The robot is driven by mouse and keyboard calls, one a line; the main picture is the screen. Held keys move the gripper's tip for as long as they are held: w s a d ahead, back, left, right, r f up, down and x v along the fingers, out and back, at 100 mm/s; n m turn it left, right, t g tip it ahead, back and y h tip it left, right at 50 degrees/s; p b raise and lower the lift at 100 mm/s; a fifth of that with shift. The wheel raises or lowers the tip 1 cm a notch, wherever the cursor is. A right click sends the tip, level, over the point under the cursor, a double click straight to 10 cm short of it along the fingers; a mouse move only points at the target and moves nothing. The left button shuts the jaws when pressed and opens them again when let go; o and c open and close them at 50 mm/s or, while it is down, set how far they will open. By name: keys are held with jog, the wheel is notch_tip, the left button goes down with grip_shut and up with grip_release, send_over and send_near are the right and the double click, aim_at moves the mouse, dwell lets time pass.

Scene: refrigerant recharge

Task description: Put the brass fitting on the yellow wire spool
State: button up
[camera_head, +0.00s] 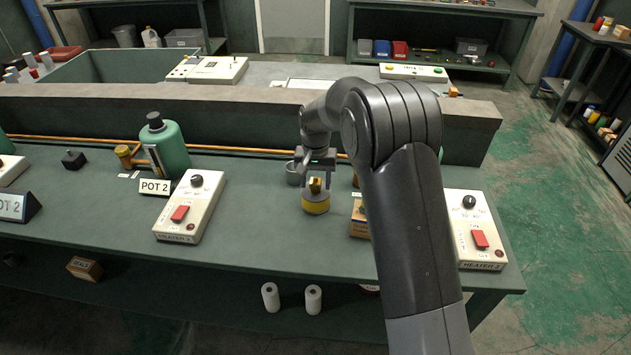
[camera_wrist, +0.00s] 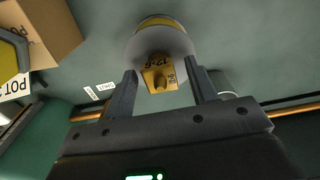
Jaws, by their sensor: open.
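The yellow wire spool (camera_head: 316,206) stands upright on the green bench in the head view, with a grey top flange. It also shows at the top of the wrist view (camera_wrist: 141,43). The small brass fitting (camera_head: 315,185) sits at the top of the spool; in the wrist view the fitting (camera_wrist: 157,73) appears over the flange, with dark print on it. My gripper (camera_head: 318,172) is above the spool, pointing down. In the wrist view its two fingers (camera_wrist: 161,88) are apart, one on each side of the fitting, with gaps visible. The fitting's underside is hidden.
A metal cup (camera_head: 293,174) stands just behind and left of the spool. A cardboard box (camera_head: 359,220) is close on its right, partly behind my arm. Heater boxes (camera_head: 190,207) (camera_head: 476,232) stand on either side. A green tank (camera_head: 166,146) is at left.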

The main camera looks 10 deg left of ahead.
aim_at(316, 178)
notch_tip(316, 178, up, 12)
dwell(0.4)
jog(key=s+d+r+t, duration=0.3)
jog(key=s+d+r, duration=1)
jog(key=s+d, duration=0.3)
jog(key=s+d+f+t, duration=0.1)
jog(key=s+d, duration=0.2)
jog(key=s, duration=0.7)
jog(key=s+d+f+t, duration=0.1)
jog(key=s+d, duration=0.3)
jog(key=s, duration=0.6)
jog(key=shift+f+t, duration=0.3)
jog(key=shift+f, duration=0.3)
